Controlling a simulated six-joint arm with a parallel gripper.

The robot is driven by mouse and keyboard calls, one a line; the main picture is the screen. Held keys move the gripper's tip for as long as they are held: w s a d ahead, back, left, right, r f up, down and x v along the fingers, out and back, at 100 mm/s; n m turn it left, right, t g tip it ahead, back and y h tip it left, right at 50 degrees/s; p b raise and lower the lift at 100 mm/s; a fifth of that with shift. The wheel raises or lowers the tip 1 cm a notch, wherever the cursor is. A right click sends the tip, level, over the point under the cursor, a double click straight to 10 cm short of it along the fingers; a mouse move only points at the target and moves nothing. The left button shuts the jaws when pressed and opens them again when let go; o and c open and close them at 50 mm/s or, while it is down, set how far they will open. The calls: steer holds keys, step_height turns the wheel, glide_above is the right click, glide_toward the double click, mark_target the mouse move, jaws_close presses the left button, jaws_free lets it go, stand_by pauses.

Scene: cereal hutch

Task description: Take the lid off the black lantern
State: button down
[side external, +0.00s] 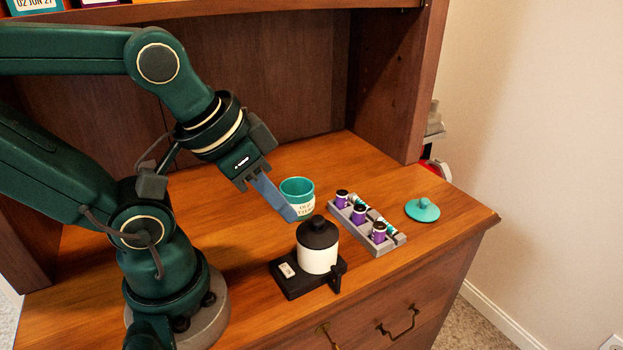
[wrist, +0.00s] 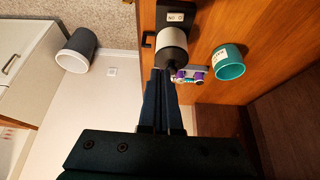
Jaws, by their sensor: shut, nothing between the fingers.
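The black lantern has a white body (side external: 317,260) and a black domed lid (side external: 318,235) with a small knob, seated on top. It stands upright on a black base with a small label plate (side external: 288,270). In the wrist view the lantern's white body (wrist: 172,38) and dark lid (wrist: 174,58) lie just beyond my fingertips. My gripper (side external: 291,214) is shut and empty, its blue fingers angled down, up and left of the lid in the side view. In the wrist view my gripper (wrist: 160,74) overlaps the lid's edge; I cannot tell whether they touch.
A teal pot (side external: 297,188) with a label stands behind the lantern. A grey rack (side external: 385,247) of purple bottles is to the right. A teal lid (side external: 422,210) lies farther right. Hutch walls (side external: 385,85) rise behind. The counter's front edge is close to the lantern.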

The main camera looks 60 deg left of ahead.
mark_target(317, 219)
jaws_free()
steer(key=w+m, duration=0.1)
steer(key=w+m+g, duration=0.2)
steer(key=w, duration=0.1)
steer(key=shift+a+f, duration=0.1)
steer(key=shift+a, duration=0.3)
steer(key=w+f+g, duration=0.1)
steer(key=w+a+f+g, duration=0.1)
steer(key=f, duration=0.1)
steer(key=w+f+m+g, duration=0.1)
steer(key=f, duration=0.1)
steer(key=shift+a+f, duration=0.2)
steer(key=shift+f, duration=0.05)
steer(key=shift+s+a+f+g, duration=0.1)
steer(key=shift+f+g, duration=0.2)
steer(key=shift+f, duration=2.65)
